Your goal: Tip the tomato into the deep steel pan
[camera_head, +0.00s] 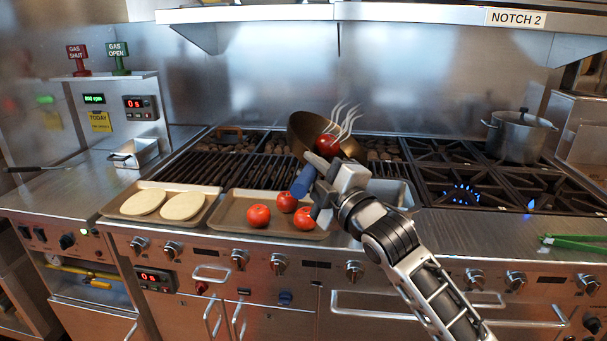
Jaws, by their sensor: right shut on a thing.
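My right gripper (322,187) is shut on the blue handle (303,182) of a brown round pan (303,129), above the front of the grill. The pan is tilted, with its inside partly facing me. A red tomato (327,145) shows at the pan, with pale steam-like wisps over it; whether it touches the pan is unclear. A steel pan (403,192) sits in the counter just right of the gripper, mostly hidden by my right arm, so its inside does not show. My left gripper is not in view.
A tray (232,224) holds three tomatoes (258,216); another tray (115,207) holds two flat pale rounds (143,202). A small steel pan (135,152) stands at left. A steel pot (515,137) stands on the right burners, where blue flames (461,193) burn. Green tongs (575,242) lie far right.

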